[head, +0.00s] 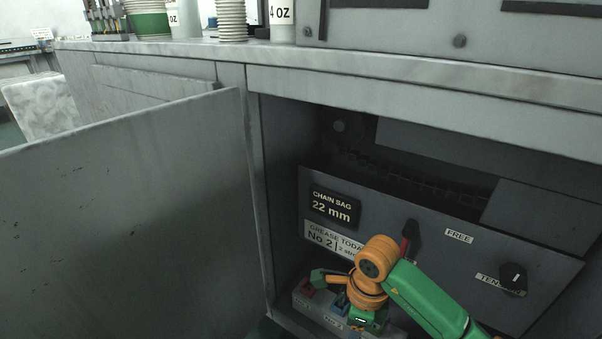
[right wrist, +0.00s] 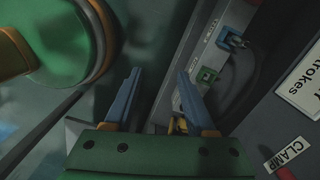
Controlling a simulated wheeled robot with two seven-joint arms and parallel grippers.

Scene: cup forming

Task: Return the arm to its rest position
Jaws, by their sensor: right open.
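My right arm (head: 425,298), green with orange joints, reaches from the lower right of the head view into the open cabinet. It bends down in front of the lower part of a dark panel (head: 440,270). In the right wrist view my right gripper (right wrist: 159,73) is open, its two blue fingers apart with nothing between them. In the head view the arm hides part of this area and the fingertips cannot be made out. My left gripper is not in view.
An open cabinet door (head: 130,210) fills the left of the head view. The counter (head: 400,65) overhangs the opening, with stacked cups (head: 231,20) on it.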

